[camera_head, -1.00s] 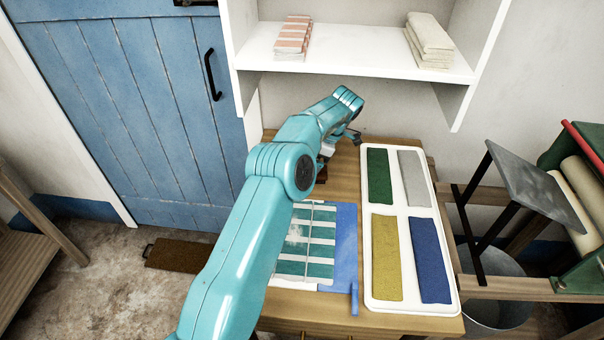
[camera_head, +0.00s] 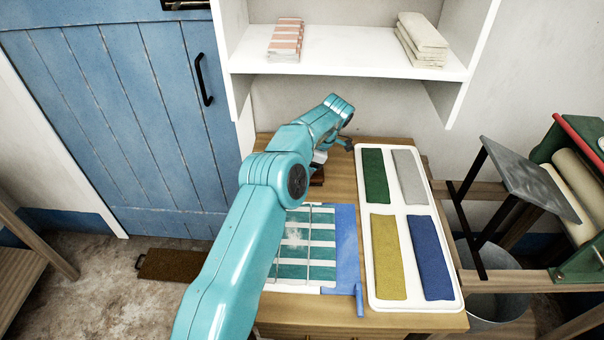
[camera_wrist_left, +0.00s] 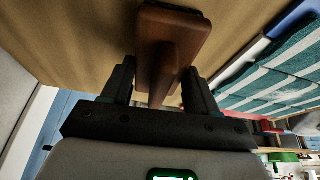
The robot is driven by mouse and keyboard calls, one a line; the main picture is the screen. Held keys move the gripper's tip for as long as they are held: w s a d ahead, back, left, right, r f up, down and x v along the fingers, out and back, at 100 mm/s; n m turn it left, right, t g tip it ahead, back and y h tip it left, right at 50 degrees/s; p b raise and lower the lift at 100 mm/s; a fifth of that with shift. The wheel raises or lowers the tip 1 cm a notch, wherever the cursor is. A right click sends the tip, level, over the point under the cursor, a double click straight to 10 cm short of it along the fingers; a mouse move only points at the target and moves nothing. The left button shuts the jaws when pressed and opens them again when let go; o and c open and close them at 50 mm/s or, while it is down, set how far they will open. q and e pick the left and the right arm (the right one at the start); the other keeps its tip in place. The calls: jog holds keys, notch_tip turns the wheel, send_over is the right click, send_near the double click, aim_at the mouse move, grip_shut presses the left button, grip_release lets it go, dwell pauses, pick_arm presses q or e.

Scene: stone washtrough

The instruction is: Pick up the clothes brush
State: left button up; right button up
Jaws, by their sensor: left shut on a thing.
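The clothes brush (camera_wrist_left: 180,28) is a brown wooden block with a handle, seen in the left wrist view. My left gripper (camera_wrist_left: 160,85) is shut on its handle, with one dark finger on each side. In the head view my teal left arm comes in from the lower left and reaches over the back of the wooden table. There the brush (camera_head: 317,178) is a small dark brown patch, mostly hidden behind the arm. I cannot tell whether it touches the table top. My right gripper is not in view.
A white tray (camera_head: 408,306) with green, grey, yellow and blue cloths lies right of the arm. A white shelf (camera_head: 345,55) holding folded cloths hangs behind the table.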

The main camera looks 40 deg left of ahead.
pick_arm(q)
jog(key=shift+r, duration=0.15)
notch_tip(320, 180, up, 3)
jog(key=shift+f, duration=0.2)
jog(key=shift+r, duration=0.25)
jog(key=shift+s+d+b, duration=0.25)
jog(key=shift+s+b, duration=0.05)
jog(key=shift+b, duration=0.35)
jog(key=s+d+b, duration=0.1)
jog(key=s, duration=0.1)
jog(key=s+d+b, duration=0.2)
jog(key=shift+d+f, duration=0.1)
jog(key=shift+d, duration=0.05)
jog(key=s+d, duration=0.2)
jog(key=s, duration=0.1)
jog(key=s+d+b, duration=0.1)
jog(key=s+d, duration=0.2)
jog(key=s+d+b, duration=0.1)
jog(key=s+d, duration=0.1)
jog(key=s, duration=0.1)
jog(key=shift+s+d, duration=0.1)
jog(key=shift+d, duration=0.25)
